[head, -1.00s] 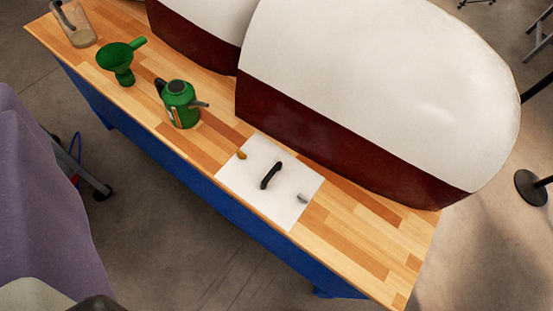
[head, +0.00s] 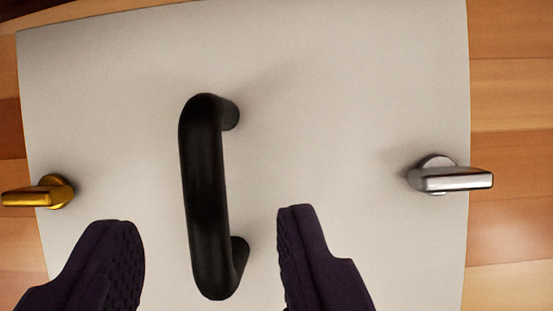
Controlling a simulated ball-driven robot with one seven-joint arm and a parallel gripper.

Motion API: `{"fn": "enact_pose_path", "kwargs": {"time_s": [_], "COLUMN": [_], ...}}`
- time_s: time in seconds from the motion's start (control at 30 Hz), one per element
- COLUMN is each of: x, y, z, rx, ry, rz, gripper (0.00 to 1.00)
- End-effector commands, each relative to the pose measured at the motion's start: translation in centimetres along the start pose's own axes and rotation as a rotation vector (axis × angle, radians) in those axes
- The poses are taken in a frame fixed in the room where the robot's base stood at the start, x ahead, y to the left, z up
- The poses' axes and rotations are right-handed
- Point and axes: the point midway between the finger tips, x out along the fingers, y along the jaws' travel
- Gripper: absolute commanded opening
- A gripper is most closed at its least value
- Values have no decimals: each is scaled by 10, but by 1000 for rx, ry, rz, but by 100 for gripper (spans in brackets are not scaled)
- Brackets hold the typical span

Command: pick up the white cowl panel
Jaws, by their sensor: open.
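The white cowl panel (head: 330,90) lies flat on the wooden bench and fills most of the head view. A black bar handle (head: 205,190) stands up from its middle. A gold latch (head: 52,192) sits at its left edge and a silver latch (head: 445,177) at its right edge. My gripper (head: 208,225) is open, with one dark finger on each side of the handle's lower part in the picture. The fingers appear apart from the handle. Their height above the panel is hard to tell.
The wooden bench top (head: 510,130) shows along the right and left sides of the panel. A dark reddish-brown surface (head: 30,8) shows at the top left corner. The panel around the handle is clear.

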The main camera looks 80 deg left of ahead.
Motion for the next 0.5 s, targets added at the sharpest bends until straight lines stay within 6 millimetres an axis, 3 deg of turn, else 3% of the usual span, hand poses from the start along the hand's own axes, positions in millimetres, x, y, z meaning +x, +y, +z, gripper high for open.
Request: {"fn": "enact_pose_path", "kwargs": {"time_s": [0.3, 0.5], "x": [48, 51], "y": [-1, -3], "z": [5, 4], "rx": [0, -2], "ry": [1, 1], "rz": [-2, -4], "gripper": [49, 49]}}
